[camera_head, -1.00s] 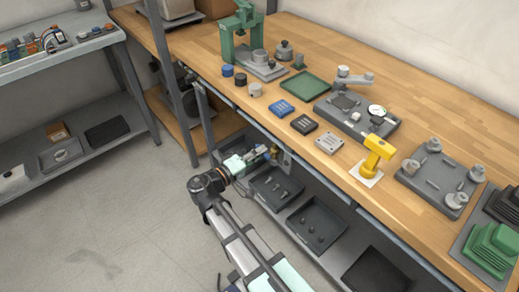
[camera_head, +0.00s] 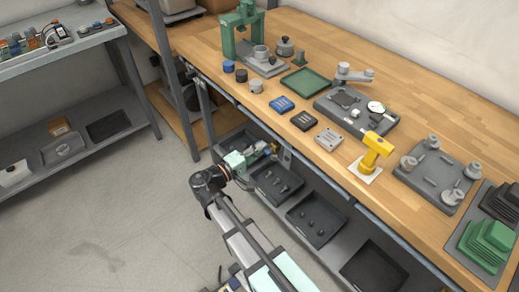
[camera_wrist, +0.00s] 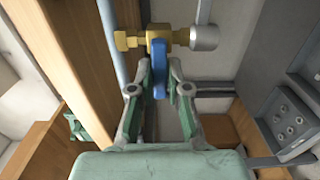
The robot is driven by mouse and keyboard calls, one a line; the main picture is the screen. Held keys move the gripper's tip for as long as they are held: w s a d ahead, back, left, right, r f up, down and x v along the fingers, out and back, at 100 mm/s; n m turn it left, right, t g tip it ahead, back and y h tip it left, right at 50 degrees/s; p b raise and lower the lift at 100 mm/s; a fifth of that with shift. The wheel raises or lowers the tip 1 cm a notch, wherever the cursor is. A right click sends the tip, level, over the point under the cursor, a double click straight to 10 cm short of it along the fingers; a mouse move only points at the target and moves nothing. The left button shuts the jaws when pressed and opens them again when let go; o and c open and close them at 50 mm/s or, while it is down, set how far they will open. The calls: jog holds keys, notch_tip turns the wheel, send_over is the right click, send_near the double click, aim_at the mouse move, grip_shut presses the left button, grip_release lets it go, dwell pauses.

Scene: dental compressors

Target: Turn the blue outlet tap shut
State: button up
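The blue outlet tap (camera_wrist: 160,62) shows in the wrist view as an upright blue lever on a brass valve body (camera_wrist: 132,40). The lever points down in the picture, toward my palm, crosswise to the brass body. My gripper (camera_wrist: 160,82) has one finger on each side of the lever, close against it, and looks shut on it. The exact contact at the fingertips is hard to make out. In the head view my gripper (camera_head: 262,153) is at the bench's front edge, below the top. The tap is small there and largely hidden by it.
The wooden bench top (camera_head: 330,55) lies just above my gripper. Grey trays (camera_head: 277,185) stand on the shelf below it. A yellow tool (camera_head: 373,152) stands near the bench edge. The floor (camera_head: 100,215) to the left is clear.

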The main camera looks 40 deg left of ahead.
jog(key=shift+o, duration=1.1)
jog(key=shift+s, duration=0.1)
jog(key=v, duration=1.1)
jog(key=shift+s, duration=0.4)
jog(key=shift+a, duration=0.1)
